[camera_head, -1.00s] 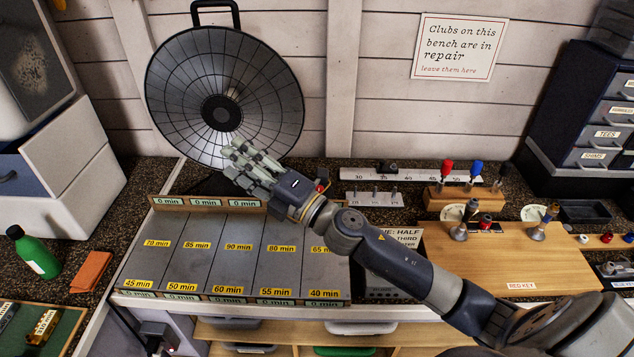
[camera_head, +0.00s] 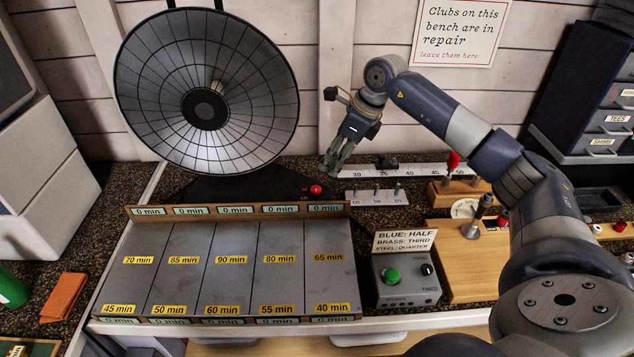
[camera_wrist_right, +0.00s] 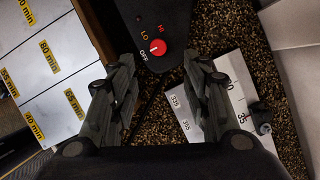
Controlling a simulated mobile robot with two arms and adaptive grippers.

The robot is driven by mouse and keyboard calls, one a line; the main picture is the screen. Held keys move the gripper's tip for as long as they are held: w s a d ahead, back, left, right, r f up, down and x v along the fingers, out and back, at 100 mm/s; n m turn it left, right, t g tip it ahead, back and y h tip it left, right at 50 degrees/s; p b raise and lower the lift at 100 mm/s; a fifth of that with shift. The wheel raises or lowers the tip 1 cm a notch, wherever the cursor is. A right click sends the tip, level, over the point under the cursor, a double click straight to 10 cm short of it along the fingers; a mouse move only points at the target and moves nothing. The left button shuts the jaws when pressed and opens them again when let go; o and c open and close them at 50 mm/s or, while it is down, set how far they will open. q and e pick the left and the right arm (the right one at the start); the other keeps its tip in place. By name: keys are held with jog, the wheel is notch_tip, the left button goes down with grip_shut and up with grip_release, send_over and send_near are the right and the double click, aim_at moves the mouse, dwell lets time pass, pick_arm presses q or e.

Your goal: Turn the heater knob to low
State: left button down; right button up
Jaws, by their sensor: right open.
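The heater (camera_head: 207,90) is a large round dish with a grille, standing on a dark base at the back of the bench. Its red knob (camera_head: 315,189) is on the right end of the base. In the right wrist view the knob (camera_wrist_right: 158,47) has OFF, LO and HI printed around it; its white mark appears to point toward OFF. My right gripper (camera_head: 333,163) hangs fingers down, just above and right of the knob. It is open and empty. In the wrist view the knob shows ahead, between the spread fingers and apart from them. My left gripper is out of view.
A grey tray (camera_head: 232,292) with minute labels lies in front of the heater. A white ruler strip (camera_head: 413,171) and a small peg block (camera_head: 374,197) are right of the knob. A grey box (camera_head: 405,289) with a green button stands right of the tray.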

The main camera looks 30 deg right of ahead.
aim_at(316, 188)
jog(key=p+x, duration=0.3)
jog(key=x, duration=0.6)
jog(key=shift+a+f, duration=0.2)
jog(key=shift+f, duration=0.05)
jog(key=shift+w+a+f, duration=0.1)
jog(key=shift+w+f, duration=0.1)
jog(key=shift+f, duration=0.25)
jog(key=shift+c, duration=0.3)
grip_shut()
